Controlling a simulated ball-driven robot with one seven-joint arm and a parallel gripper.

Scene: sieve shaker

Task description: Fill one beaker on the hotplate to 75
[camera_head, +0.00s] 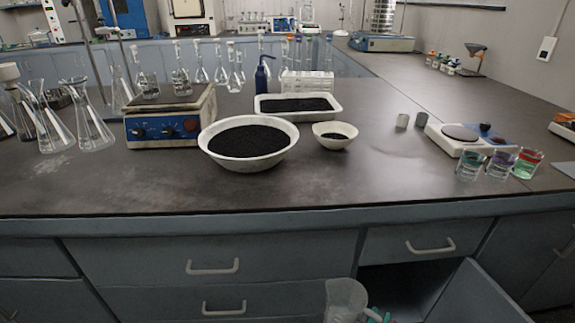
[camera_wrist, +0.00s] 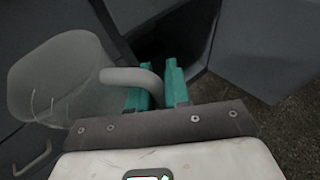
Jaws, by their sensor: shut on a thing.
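My gripper (camera_wrist: 158,88) has teal fingers and is shut on the handle of a translucent jug (camera_wrist: 60,85). In the head view the jug (camera_head: 345,298) and my gripper (camera_head: 376,316) are at the bottom edge, in front of the drawers. Whether the jug holds liquid is unclear. A blue-fronted hotplate (camera_head: 165,129) stands on the bench at left. At right are three glass beakers with green (camera_head: 469,166), purple (camera_head: 499,165) and red-green (camera_head: 526,164) contents, in front of a white plate device (camera_head: 465,137).
A white bowl of black grains (camera_head: 218,158), a small bowl (camera_head: 335,143) and a white tray (camera_head: 268,115) occupy the bench middle. Several conical flasks (camera_head: 90,133) crowd the left. An open cabinet door (camera_head: 477,296) is near my gripper.

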